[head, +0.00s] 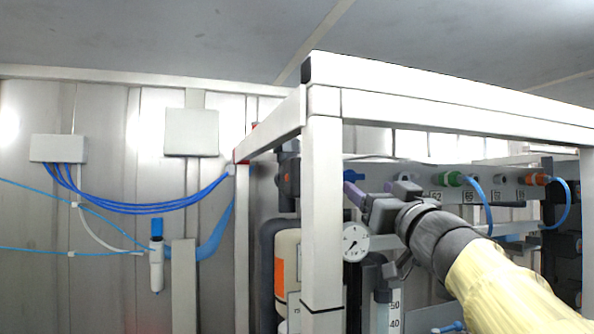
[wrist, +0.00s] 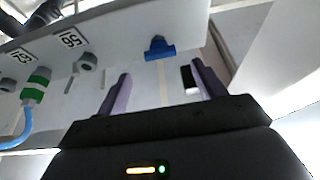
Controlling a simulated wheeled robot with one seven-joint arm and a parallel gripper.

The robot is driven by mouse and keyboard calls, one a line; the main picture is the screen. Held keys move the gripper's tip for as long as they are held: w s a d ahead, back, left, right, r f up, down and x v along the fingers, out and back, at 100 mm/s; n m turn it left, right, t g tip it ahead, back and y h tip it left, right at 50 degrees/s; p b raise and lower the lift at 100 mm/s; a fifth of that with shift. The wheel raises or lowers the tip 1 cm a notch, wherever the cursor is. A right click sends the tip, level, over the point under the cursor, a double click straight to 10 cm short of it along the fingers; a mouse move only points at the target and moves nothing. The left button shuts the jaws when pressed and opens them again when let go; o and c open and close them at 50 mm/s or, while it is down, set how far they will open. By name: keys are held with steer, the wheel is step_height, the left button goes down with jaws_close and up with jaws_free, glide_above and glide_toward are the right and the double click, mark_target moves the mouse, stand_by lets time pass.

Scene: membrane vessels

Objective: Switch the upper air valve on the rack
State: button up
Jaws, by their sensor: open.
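A small blue valve handle (wrist: 158,48) sits on the pale rack panel (wrist: 110,30). In the head view the blue valve (head: 352,175) shows just behind the rack's front post, next to my fingers. My gripper (wrist: 161,72) is open, with its two purple fingers apart and nothing between them. In the wrist view the blue handle lies ahead of the fingertips, within the span between them, and appears apart from both. In the head view my gripper (head: 371,188) reaches in from the right toward the panel.
The white rack frame's post (head: 322,220) stands just left of my gripper. A round gauge (head: 354,242) is below it. Green (head: 453,179) and orange (head: 536,180) fittings with blue hoses line the panel to the right. A blue-capped filter (head: 156,255) hangs on the left wall.

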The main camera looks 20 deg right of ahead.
mark_target(354, 177)
steer(key=p+x, duration=0.2)
steer(key=x, duration=0.5)
steer(key=shift+s+r, duration=0.1)
steer(key=c, duration=1)
